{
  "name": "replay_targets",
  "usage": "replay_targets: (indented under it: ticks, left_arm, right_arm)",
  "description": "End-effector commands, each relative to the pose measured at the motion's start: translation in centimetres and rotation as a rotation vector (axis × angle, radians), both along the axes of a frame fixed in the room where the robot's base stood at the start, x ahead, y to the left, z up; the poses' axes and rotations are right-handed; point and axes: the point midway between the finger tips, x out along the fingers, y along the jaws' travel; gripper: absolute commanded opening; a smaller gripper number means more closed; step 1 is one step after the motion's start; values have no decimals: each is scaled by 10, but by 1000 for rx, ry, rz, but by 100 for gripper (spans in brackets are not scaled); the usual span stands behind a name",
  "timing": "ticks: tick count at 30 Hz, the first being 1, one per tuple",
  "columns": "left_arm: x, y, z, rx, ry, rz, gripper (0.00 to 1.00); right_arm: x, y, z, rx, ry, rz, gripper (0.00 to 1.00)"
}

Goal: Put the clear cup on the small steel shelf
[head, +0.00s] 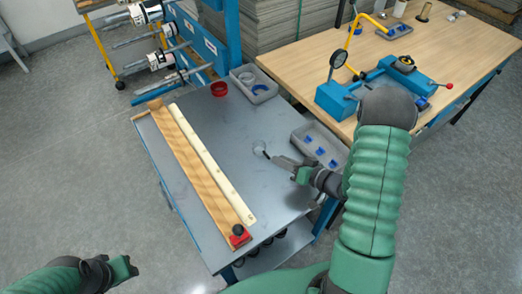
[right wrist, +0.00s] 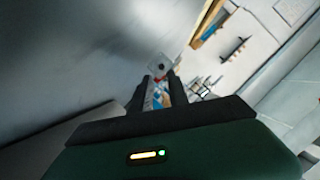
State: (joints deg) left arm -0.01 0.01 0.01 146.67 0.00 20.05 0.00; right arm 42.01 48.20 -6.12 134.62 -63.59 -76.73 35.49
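The clear cup (head: 259,148) is small and see-through, on or just above the grey steel table top (head: 230,125) in the head view. My right gripper (head: 272,156) reaches in from the right, its fingertips at the cup. In the right wrist view, its two dark fingers (right wrist: 160,92) have a narrow gap between them, with blurred coloured shapes showing in it. I cannot tell whether they grip the cup. A steel shelf (head: 290,245) shows partly under the table top. My left gripper (head: 122,268) is at the lower left, off the table, seemingly empty.
A long wooden board with a pale strip (head: 215,165) lies across the table, a red piece (head: 239,236) at its near end. A red cup (head: 219,88) and grey bins (head: 318,146) stand at the back and right. A wooden workbench (head: 300,65) is behind.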

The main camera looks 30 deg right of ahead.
Motion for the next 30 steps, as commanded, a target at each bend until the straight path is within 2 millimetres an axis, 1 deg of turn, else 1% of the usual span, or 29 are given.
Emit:
replay_targets:
  ticks: [2, 6, 9, 11, 17, 22, 30]
  left_arm:
    - [0, 0, -1, 0, 0, 0, 36]
    - [0, 0, -2, 0, 0, 0, 36]
    - [0, 0, -3, 0, 0, 0, 36]
    - [0, 0, -3, 0, 0, 0, 36]
    - [0, 0, -3, 0, 0, 0, 36]
    - [0, 0, -3, 0, 0, 0, 36]
    - [0, 0, -3, 0, 0, 0, 36]
  right_arm:
    - [7, 4, -3, 1, 0, 2, 21]
    - [29, 13, -14, 1, -1, 4, 21]
    - [43, 16, -18, 1, -1, 2, 21]
    - [47, 17, -20, 1, 1, 1, 21]
    - [48, 17, -20, 1, 0, 0, 21]
    - [48, 17, -20, 0, 0, 0, 0]
    - [48, 17, -20, 0, 1, 1, 0]
